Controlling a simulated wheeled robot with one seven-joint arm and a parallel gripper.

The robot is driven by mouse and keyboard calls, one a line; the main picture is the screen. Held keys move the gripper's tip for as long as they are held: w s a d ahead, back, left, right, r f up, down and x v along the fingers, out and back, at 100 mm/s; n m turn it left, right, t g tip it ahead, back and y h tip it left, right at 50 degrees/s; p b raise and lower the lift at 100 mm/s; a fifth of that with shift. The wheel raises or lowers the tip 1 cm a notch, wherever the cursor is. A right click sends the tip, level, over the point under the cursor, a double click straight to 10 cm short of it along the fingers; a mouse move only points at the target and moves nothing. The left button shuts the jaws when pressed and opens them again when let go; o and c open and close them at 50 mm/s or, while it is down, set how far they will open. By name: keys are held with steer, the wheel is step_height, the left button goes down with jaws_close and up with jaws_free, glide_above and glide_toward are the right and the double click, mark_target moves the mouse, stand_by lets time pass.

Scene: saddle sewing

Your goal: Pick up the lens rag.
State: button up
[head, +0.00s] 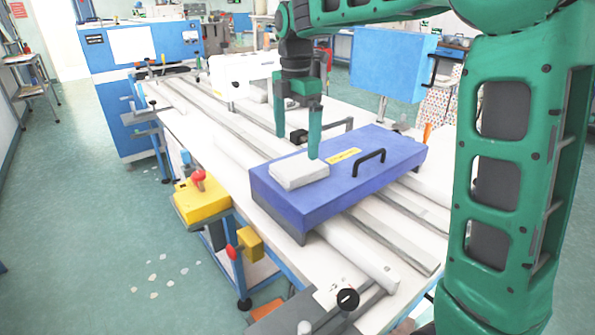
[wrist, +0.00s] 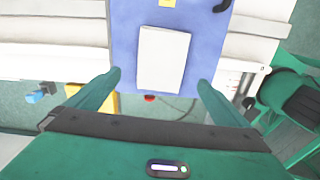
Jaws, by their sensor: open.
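The lens rag (head: 299,170) is a flat, pale grey-white folded block. It lies on the left part of the top of a blue-purple box (head: 350,200). My gripper (head: 295,142) points down just above the rag, its two green fingers apart and nothing between them. In the wrist view the rag (wrist: 163,60) lies beyond and between the fingertips of my open gripper (wrist: 158,80), on the blue surface (wrist: 198,40). Whether a fingertip touches the rag or box cannot be told.
The box has a black handle (head: 369,160) right of the rag and a yellow label (head: 343,156) behind it. It rests across rails on a long white machine table (head: 262,222). A yellow block (head: 202,201) with a red knob sits at the table's left edge. Open floor lies left.

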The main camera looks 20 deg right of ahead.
mark_target(297, 165)
steer(key=shift+d+f, duration=0.15)
steer(key=shift+f, duration=3.65)
steer(key=c, duration=1.1)
